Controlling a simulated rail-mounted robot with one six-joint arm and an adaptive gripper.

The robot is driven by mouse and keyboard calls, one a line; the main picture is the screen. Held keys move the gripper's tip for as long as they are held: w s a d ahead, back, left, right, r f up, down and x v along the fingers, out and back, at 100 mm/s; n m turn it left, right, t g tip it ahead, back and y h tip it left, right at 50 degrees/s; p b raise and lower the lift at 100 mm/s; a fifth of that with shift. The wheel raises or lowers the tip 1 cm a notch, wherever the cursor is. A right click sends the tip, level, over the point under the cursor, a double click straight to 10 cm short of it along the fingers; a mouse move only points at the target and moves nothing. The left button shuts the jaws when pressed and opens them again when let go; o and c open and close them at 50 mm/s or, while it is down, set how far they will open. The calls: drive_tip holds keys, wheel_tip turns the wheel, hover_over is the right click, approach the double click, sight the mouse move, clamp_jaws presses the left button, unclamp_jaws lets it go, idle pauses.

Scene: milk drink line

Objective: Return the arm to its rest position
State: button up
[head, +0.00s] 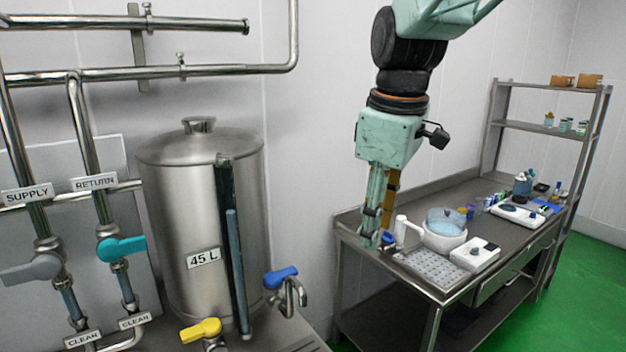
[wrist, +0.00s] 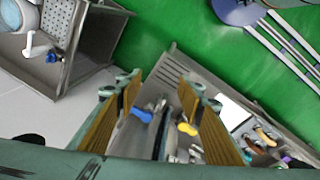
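My gripper (head: 376,236) hangs from my raised arm in the middle of the head view, fingers pointing down. It appears in front of the left end of the steel bench (head: 462,200); its exact height above the bench is hard to tell. In the wrist view my gripper's two ribbed fingers (wrist: 158,84) stand apart with nothing between them. Through the gap I see the blue handle (wrist: 141,114) and yellow handle (wrist: 187,129) farther off.
A steel 45 L tank (head: 195,225) stands left, with pipes and valves beside it. A white bowl-shaped device (head: 443,238), perforated tray (head: 432,270) and small white device (head: 475,256) sit on the bench. A shelf rack (head: 545,128) stands at the right. Green floor (head: 575,285) lies clear.

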drive_tip(key=s+d+f+m+b, duration=0.1)
drive_tip(key=s+d+f+m, duration=0.1)
drive_tip(key=s, duration=0.8)
drive_tip(key=s+d+f+m+t+b, duration=0.1)
drive_tip(key=s+m, duration=0.4)
drive_tip(key=s, duration=0.5)
drive_tip(key=s+d+f+m+t+b, duration=0.1)
drive_tip(key=s+d+f+m+b, duration=0.2)
drive_tip(key=s, duration=0.7)
drive_tip(key=d+f+m, duration=0.1)
drive_tip(key=d, duration=0.1)
drive_tip(key=shift+s+d+f+m, duration=0.3)
drive_tip(key=shift+d, duration=0.05)
